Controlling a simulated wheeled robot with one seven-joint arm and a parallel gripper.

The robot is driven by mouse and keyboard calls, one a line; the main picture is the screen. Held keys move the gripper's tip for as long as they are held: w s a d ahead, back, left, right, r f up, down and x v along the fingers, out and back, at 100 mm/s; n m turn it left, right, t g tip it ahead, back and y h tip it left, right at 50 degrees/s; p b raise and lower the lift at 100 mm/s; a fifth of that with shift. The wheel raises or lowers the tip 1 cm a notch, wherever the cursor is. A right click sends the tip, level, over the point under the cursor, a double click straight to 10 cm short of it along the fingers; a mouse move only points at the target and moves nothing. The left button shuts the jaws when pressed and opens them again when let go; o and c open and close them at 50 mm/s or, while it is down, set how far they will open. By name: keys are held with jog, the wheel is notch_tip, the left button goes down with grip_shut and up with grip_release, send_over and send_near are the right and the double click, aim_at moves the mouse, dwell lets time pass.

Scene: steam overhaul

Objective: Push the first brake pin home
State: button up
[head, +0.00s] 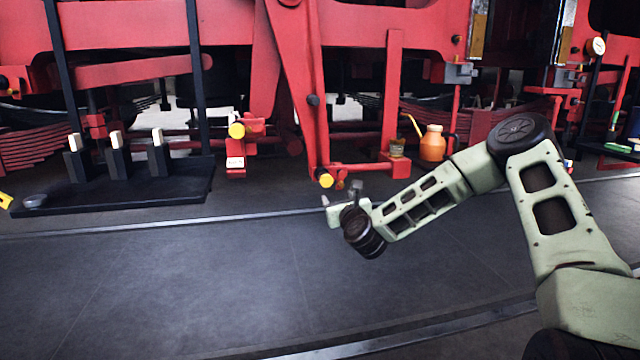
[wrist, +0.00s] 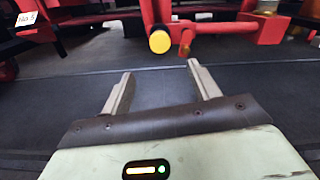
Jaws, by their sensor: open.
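Two yellow round pin ends show on the red brake rigging in the head view. One pin end (head: 237,131) is at the left bracket. The other pin end (head: 325,178) is at the foot of the red slanted hanger (head: 300,95), just above my gripper. A yellow pin end (wrist: 159,41) also shows in the wrist view, ahead of my gripper and nearly centred between its fingers. My gripper (wrist: 160,69) is open and empty, its fingers apart from the pin. The pin's depth in its hole cannot be judged. I cannot tell which pin is the first.
A black tray (head: 130,195) with several pale-topped black blocks stands on the floor at left. An orange oil can (head: 433,143) and a small jar (head: 397,147) stand right of the hanger. A rail strip (head: 140,228) crosses the dark floor, which is clear in front.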

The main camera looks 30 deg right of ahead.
aim_at(327, 182)
jog(key=x, duration=1.5)
jog(key=shift+f, duration=0.1)
grip_shut()
jog(key=shift+w+d+f+b, duration=0.15)
jog(key=shift+w+d+b, duration=0.1)
jog(key=shift+w+b, duration=0.4)
jog(key=shift+w+d, duration=0.1)
jog(key=shift+w, duration=0.3)
jog(key=shift+r, duration=0.25)
grip_release()
jog(key=shift+w, duration=0.1)
